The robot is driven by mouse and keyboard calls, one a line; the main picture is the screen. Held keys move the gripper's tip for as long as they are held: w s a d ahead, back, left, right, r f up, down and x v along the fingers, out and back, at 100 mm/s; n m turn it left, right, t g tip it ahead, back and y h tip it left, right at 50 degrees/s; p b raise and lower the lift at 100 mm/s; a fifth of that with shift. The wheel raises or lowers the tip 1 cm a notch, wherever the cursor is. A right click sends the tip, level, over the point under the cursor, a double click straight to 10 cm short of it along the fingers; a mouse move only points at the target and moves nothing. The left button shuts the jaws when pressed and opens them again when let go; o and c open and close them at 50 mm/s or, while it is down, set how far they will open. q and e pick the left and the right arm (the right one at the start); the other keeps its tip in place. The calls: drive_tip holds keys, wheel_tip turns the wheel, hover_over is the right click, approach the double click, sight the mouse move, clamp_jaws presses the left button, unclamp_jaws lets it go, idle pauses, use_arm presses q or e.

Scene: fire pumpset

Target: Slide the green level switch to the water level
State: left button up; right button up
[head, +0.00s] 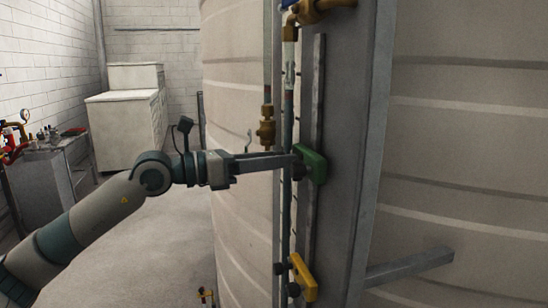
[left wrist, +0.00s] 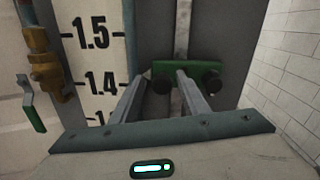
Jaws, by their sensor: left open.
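The green level switch (head: 314,163) sits on a vertical rail (head: 318,75) at the side of the tank. In the left wrist view the green switch (left wrist: 190,72) has two dark round knobs and stands just above the 1.4 mark of the scale (left wrist: 95,60). My left gripper (head: 296,158) reaches in from the left, with its tips at the switch. In the left wrist view its fingers (left wrist: 165,77) are apart, with one dark knob between or just behind their tips; contact cannot be told. The water level in the thin vertical tube (head: 287,200) is not clear. My right gripper is out of view.
A yellow switch (head: 303,277) sits lower on the same rail. A brass valve (head: 266,128) is close to my left gripper. A horizontal bar (head: 410,267) sticks out at the lower right. The floor (head: 165,235) at left is clear.

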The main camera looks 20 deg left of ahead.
use_arm(q)
drive_tip(key=shift+s, duration=0.1)
clamp_jaws()
wheel_tip(320, 180, up, 14)
drive_tip(key=p, duration=0.3)
drive_tip(key=shift+f, duration=0.2)
unclamp_jaws()
drive_tip(key=shift+w+a+f, duration=0.15)
drive_tip(key=shift+w, duration=0.05)
drive_tip(key=shift+s, duration=0.1)
